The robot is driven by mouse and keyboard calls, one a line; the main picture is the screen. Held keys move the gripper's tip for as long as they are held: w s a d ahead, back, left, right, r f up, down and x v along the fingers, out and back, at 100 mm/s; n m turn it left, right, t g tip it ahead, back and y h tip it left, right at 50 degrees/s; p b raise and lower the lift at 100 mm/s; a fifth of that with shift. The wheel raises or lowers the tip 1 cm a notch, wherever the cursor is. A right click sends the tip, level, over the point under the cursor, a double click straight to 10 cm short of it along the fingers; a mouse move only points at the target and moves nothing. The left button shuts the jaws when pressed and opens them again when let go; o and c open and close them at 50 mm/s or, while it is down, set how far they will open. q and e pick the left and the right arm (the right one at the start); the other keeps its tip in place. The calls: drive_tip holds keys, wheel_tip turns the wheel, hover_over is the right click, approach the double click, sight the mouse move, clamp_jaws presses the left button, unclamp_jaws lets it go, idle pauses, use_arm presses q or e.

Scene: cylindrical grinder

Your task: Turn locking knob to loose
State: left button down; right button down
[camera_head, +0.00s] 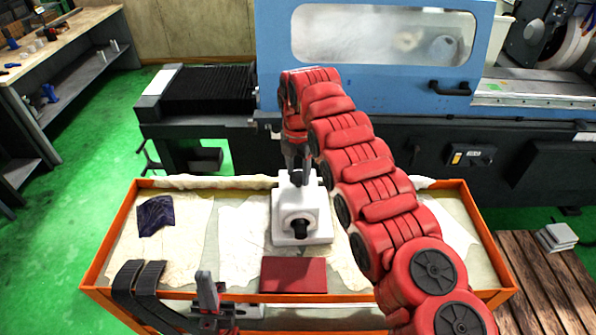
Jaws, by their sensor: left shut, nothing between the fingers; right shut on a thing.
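A white device (283,219) stands on the cloth-covered bench with an orange rim. I cannot read any loose or locked mark. My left gripper (207,285) is shut and empty at the bench's front edge, apart from the device.
A dark red block (293,275) lies in front of the device. A dark blue cloth (155,215) lies at the bench's left. The blue grinder (270,60) stands behind. A wooden pallet (545,275) is on the right. The left part of the bench is mostly clear.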

idle(0.3)
drive_tip(key=shift+c, duration=1.2)
unclamp_jaws()
drive_tip(key=shift+r, duration=0.1)
